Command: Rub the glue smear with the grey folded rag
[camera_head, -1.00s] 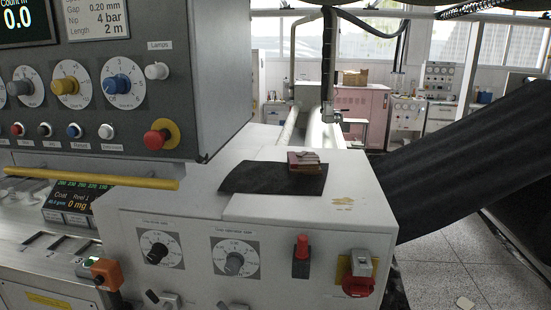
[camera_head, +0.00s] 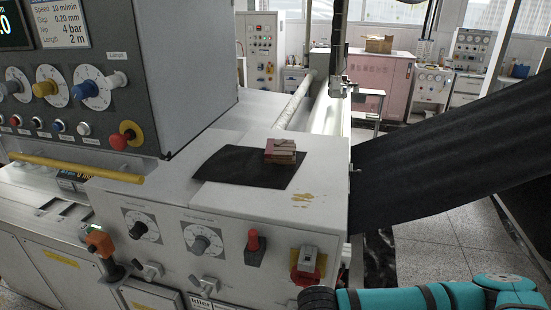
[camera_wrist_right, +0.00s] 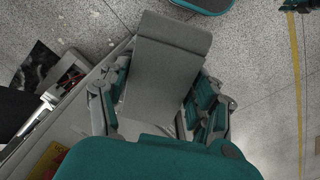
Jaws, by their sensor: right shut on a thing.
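The glue smear (camera_head: 302,197) is a few yellowish patches on the white top of the machine cabinet (camera_head: 325,170), near its front right corner. In the right wrist view, the grey folded rag (camera_wrist_right: 165,75) sits between the fingers of my right gripper (camera_wrist_right: 160,90), which is shut on it. The rag sticks out past the fingertips, above the floor and beside the machine. In the head view my teal right arm (camera_head: 400,299) enters at the bottom right, below and right of the smear; the rag is not visible there. My left gripper is in neither view.
A black sheet (camera_head: 225,165) lies left of the smear, with a small reddish-brown stack (camera_head: 281,151) on it. The control panel (camera_head: 185,70) rises at left. A red button (camera_head: 252,240) and red switch (camera_head: 306,264) project from the front. A dark web (camera_head: 440,165) slopes at right.

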